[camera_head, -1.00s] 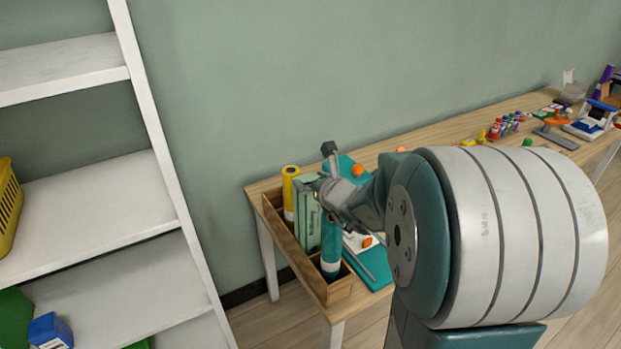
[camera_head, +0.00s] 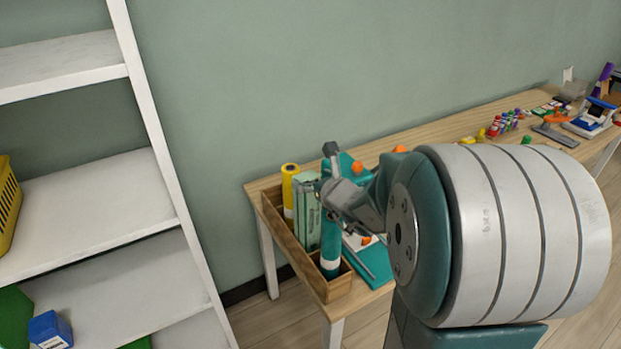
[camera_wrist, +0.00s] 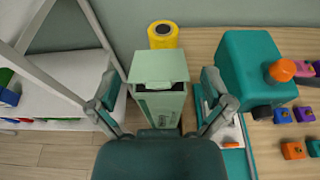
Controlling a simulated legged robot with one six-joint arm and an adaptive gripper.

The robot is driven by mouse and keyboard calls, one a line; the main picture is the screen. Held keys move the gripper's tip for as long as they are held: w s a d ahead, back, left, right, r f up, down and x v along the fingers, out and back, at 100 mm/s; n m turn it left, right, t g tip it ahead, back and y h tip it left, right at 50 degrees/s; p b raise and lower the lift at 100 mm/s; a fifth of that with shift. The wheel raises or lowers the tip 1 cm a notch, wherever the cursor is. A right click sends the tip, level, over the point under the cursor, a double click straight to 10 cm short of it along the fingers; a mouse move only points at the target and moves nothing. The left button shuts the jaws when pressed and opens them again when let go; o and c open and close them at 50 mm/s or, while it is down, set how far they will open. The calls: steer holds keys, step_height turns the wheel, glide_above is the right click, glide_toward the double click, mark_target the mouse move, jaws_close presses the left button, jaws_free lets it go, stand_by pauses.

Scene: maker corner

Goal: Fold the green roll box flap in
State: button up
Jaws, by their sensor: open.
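The pale green roll box (camera_head: 307,222) stands upright in a wooden organizer at the near left end of the table. In the wrist view, its flap (camera_wrist: 159,66) is open at the far side of the top, and a dark opening (camera_wrist: 160,87) shows below it. My gripper (camera_wrist: 160,100) is open, with one finger left and one right of the box and nothing held between them. In the head view, my gripper (camera_head: 327,172) is just above and right of the box top, and partly hides it.
A yellow roll (camera_head: 290,193) stands behind the box and a teal roll (camera_head: 331,250) in front, both in the wooden organizer (camera_head: 338,290). A teal block with an orange knob (camera_wrist: 250,62) is right of my gripper. A white shelf (camera_head: 90,198) stands at left.

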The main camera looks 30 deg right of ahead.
mark_target(310, 178)
steer(key=v, duration=0.7)
steer(key=shift+a+f, duration=0.1)
